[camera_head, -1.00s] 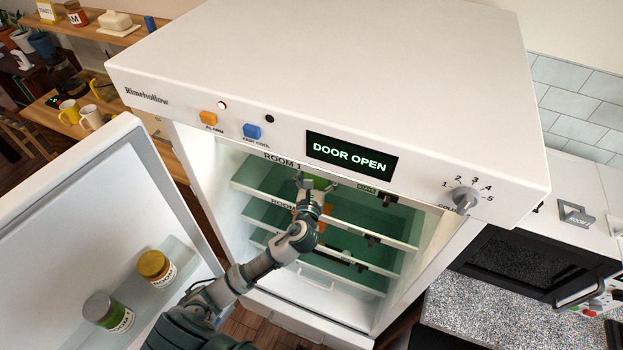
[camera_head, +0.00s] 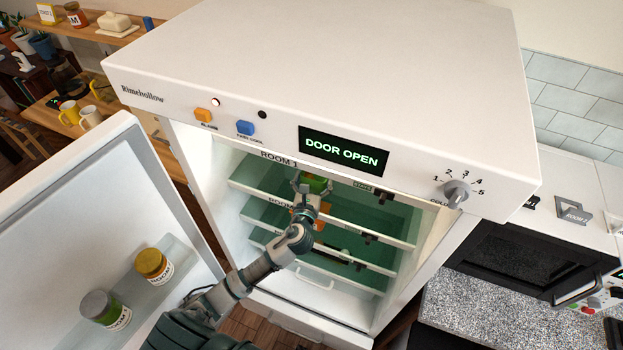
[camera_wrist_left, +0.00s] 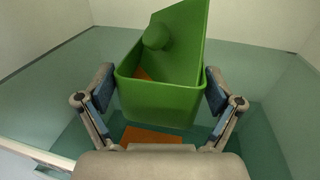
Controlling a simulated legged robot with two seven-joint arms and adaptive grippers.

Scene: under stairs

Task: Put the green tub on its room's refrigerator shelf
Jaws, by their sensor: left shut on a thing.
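The green tub (camera_wrist_left: 160,98) fills the middle of the left wrist view, with a raised green panel and a round green knob at its far side. My left gripper (camera_wrist_left: 160,92) is shut on the tub, one finger on each side. In the head view the left gripper (camera_head: 309,190) reaches inside the open refrigerator (camera_head: 330,50) at the upper shelf (camera_head: 365,223), under the label ROOM 1. The tub (camera_head: 316,185) shows there only in small part, behind the gripper. Whether it touches the shelf I cannot tell. My right gripper is not in view.
The refrigerator door (camera_head: 85,220) stands open at the left, with two jars in its rack. The display (camera_head: 343,153) reads DOOR OPEN. Lower shelves sit beneath the upper one. An orange item (camera_wrist_left: 150,136) shows below the tub. A dark oven (camera_head: 510,262) stands at the right.

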